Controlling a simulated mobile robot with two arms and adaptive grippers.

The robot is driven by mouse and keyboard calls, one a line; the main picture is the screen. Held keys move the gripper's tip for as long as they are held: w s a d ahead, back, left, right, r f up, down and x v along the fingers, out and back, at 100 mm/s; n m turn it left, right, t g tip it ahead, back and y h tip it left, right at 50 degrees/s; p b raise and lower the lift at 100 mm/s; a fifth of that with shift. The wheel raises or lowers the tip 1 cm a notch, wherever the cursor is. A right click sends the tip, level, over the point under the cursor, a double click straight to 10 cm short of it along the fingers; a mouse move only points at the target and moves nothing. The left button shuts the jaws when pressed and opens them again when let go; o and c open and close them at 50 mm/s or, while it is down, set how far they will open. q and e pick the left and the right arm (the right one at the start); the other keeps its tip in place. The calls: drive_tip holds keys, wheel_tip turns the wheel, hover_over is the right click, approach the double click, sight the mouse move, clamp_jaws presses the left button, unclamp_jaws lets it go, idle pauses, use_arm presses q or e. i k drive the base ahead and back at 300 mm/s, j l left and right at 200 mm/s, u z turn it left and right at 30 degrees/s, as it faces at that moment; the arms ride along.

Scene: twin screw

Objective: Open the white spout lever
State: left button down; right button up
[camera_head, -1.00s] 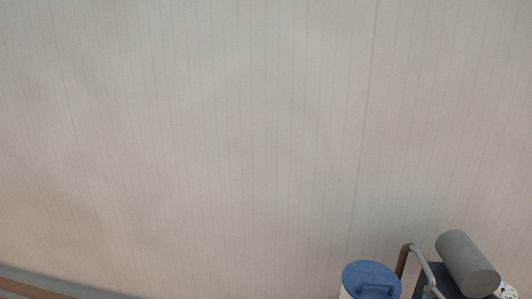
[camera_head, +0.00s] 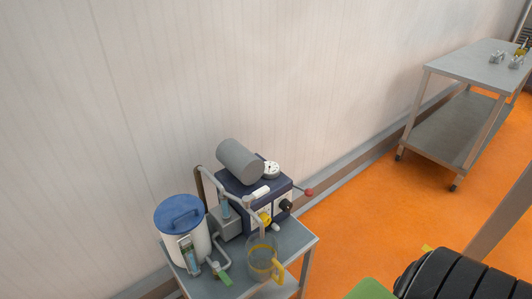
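The spout is part of a small machine with a dark blue box (camera_head: 233,184) and a grey cylinder (camera_head: 239,160) on top, standing on a grey cart (camera_head: 295,240). A small white handle (camera_head: 261,191) sits on the pipework in front of the box. A yellow fitting (camera_head: 265,217) is just below it, with another small white piece (camera_head: 275,227) beside it. I cannot tell for sure which white part is the spout lever or how it is set. A clear jug (camera_head: 261,258) with a yellow handle stands below the fitting. Neither of my grippers is in view.
A white container with a blue lid (camera_head: 180,212) stands left of the machine. A red-knobbed lever (camera_head: 308,192) sticks out right. A grey two-shelf cart (camera_head: 485,66) stands far right. Orange floor (camera_head: 375,200) between is clear. A black ribbed object (camera_head: 455,275) fills the lower right.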

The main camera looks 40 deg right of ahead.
sight(247, 201)
drive_tip(key=z, duration=1.1)
drive_tip(key=j+z, duration=0.65)
drive_tip(key=z, duration=0.15)
drive_tip(key=k+j+z, duration=0.1)
drive_tip(key=j+z, duration=0.3)
drive_tip(key=l, duration=0.1)
